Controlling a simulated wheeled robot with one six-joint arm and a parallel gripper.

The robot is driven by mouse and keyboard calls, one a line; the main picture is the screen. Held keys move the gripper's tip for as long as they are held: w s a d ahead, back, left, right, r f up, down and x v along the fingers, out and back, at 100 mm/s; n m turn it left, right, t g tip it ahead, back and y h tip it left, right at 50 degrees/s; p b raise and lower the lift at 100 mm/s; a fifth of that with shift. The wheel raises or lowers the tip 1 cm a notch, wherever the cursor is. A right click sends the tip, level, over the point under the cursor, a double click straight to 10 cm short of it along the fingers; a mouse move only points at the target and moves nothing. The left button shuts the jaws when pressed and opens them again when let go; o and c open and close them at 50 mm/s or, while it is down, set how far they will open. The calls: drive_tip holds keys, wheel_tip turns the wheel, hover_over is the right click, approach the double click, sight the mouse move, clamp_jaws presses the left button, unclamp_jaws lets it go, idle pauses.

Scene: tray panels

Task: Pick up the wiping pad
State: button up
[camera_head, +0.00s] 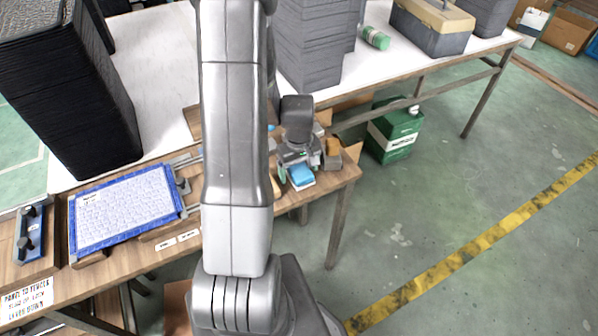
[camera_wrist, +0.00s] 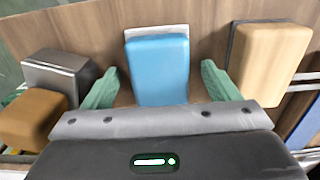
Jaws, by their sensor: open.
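A blue pad with a white layer (camera_wrist: 158,66), which looks like the wiping pad, lies on the wooden bench in the wrist view. It also shows in the camera_head view (camera_head: 302,175), just below my gripper (camera_head: 292,160). In the wrist view my gripper (camera_wrist: 160,82) is open, with one green finger to the left of the pad and one to the right. Gaps show between the fingers and the pad. The pad's near end is hidden by the gripper body.
A tan block on a dark base (camera_wrist: 270,58) lies right of the pad; a brown block (camera_wrist: 32,118) and a grey box (camera_wrist: 58,72) lie left. A blue-framed panel (camera_head: 125,212) lies on the bench. Black tray stacks (camera_head: 75,100) stand behind; a green container (camera_head: 393,135) stands beyond the bench.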

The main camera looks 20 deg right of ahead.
sight(299, 169)
drive_tip(key=c, duration=1.1)
wheel_tip(299, 169, up, 10)
drive_tip(key=shift+r, duration=0.1)
